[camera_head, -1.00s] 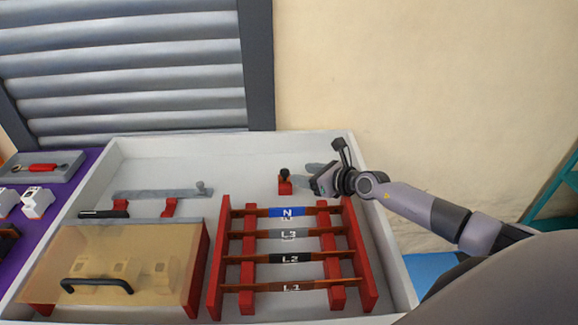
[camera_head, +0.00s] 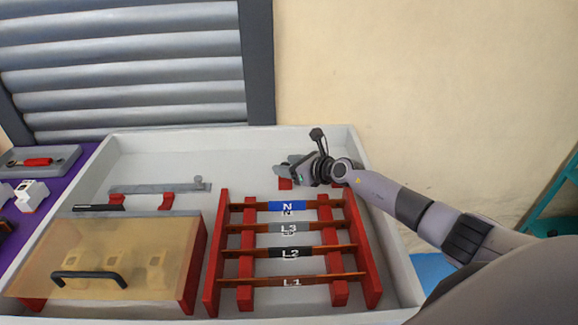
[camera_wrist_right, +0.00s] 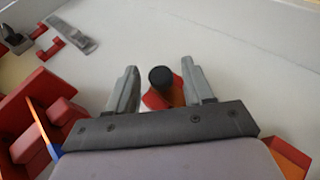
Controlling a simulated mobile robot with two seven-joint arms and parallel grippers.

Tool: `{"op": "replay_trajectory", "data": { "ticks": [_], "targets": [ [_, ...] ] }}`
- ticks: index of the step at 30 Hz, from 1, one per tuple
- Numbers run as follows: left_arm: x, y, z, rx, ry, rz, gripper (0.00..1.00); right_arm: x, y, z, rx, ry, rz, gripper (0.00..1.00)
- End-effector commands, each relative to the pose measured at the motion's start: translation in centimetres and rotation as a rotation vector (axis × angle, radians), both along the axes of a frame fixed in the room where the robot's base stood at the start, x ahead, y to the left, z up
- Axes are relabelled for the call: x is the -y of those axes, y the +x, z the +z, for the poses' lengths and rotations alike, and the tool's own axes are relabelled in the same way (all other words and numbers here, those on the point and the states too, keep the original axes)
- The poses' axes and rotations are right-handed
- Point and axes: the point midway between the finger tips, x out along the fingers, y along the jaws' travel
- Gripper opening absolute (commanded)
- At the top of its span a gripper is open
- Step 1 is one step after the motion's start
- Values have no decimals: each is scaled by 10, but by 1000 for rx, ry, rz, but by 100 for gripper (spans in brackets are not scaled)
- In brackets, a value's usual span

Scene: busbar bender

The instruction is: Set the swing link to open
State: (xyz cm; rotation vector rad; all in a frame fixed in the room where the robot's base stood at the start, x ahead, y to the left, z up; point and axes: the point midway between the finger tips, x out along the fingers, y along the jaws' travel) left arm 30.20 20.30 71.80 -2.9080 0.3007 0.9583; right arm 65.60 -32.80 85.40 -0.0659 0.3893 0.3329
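A black round knob (camera_wrist_right: 160,78) stands on a red and copper-coloured base (camera_wrist_right: 160,98) in the right wrist view. It looks like the handle of the swing link, though the link itself is mostly hidden. My right gripper (camera_wrist_right: 160,85) is open, with one finger on each side of the knob and a visible gap to both. In the head view my right gripper (camera_head: 283,171) covers the knob, and only a bit of its red base (camera_head: 285,184) shows below. My left gripper is not in view.
Red supports carry copper bars labelled N (camera_head: 287,206), L3, L2 and L1 just in front. A grey bar (camera_head: 155,188) on red blocks and a tan see-through cover (camera_head: 110,255) with black handle (camera_head: 90,275) lie left. The grey tray (camera_head: 240,140) has a raised rim.

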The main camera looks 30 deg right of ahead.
Motion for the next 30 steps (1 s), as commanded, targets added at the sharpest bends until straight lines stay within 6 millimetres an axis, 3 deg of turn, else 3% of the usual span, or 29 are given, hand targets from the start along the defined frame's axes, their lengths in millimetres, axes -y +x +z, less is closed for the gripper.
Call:
{"op": "replay_trajectory", "data": {
  "ticks": [1, 4, 5, 11, 24, 30],
  "targets": [
    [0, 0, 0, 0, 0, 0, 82, 0, 0, 0, 0, 0, 0, 34],
    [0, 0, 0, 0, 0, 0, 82, 0, 0, 0, 0, 0, 0, 2],
    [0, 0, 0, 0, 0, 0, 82, 0, 0, 0, 0, 0, 0, 0],
    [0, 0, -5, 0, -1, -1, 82, 0, -1, -2, 1, 0, 8, 0],
    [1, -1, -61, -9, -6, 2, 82, -4, -23, -6, 2, -2, 172, 0],
    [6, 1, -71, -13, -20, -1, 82, -6, -32, -4, 2, -2, 238, 0]
  ]
}}
